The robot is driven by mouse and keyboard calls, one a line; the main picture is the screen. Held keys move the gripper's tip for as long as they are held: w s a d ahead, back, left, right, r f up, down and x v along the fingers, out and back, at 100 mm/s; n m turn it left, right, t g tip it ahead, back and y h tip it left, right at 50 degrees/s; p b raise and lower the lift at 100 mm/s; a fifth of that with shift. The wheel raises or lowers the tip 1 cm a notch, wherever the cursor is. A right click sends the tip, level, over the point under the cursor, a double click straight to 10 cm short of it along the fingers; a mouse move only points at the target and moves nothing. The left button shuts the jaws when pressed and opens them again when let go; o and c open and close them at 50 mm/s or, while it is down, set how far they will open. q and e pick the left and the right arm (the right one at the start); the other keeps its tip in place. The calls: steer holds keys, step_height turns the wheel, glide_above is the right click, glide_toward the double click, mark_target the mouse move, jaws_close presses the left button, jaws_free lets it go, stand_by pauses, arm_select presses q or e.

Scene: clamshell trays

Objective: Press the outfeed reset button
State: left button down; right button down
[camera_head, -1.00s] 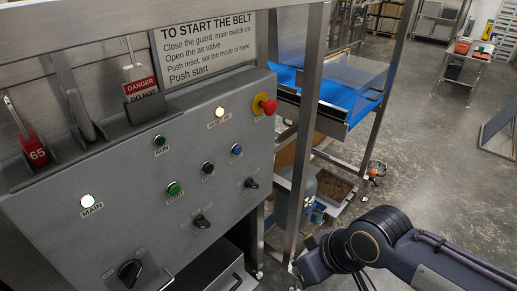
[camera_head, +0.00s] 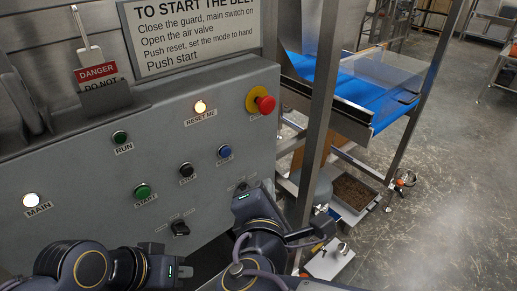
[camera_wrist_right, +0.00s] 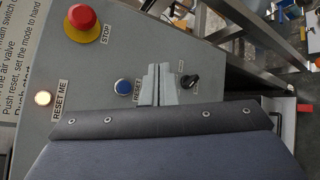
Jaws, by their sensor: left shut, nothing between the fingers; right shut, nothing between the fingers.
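The blue reset button (camera_head: 224,152) is on the grey control panel (camera_head: 75,160), right of the black stop button (camera_head: 187,170). It also shows in the right wrist view (camera_wrist_right: 123,87), with a RESET label beside it. My right gripper (camera_head: 243,190) is just below and right of this button in the head view. In the right wrist view its shut, empty fingers (camera_wrist_right: 157,86) are right of the button, seemingly apart from it; the depth gap is hard to tell. My left gripper (camera_head: 180,262) is shut and low in front of the panel.
The RESET ME lamp (camera_head: 200,107) and MAIN lamp (camera_head: 32,200) are lit. A red emergency stop (camera_head: 265,103) sits at the panel's upper right. Green start (camera_head: 142,191) and run (camera_head: 120,137) fittings are left. A metal post (camera_head: 318,110) stands right of the panel.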

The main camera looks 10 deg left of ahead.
mark_target(226, 152)
steer(key=shift+s+a+r, duration=0.15)
steer(key=shift+a+r, duration=0.05)
steer(key=shift+a, duration=0.15)
steer(key=shift+a, duration=0.1)
steer(key=w+a+p, duration=0.1)
steer(key=w+a, duration=0.4)
steer(key=a, duration=0.1)
steer(key=shift+w+a, duration=0.25)
steer(key=shift+a, duration=0.1)
stand_by(0.9)
stand_by(1.1)
steer(key=shift+w+a, duration=0.25)
steer(key=shift+a, duration=0.05)
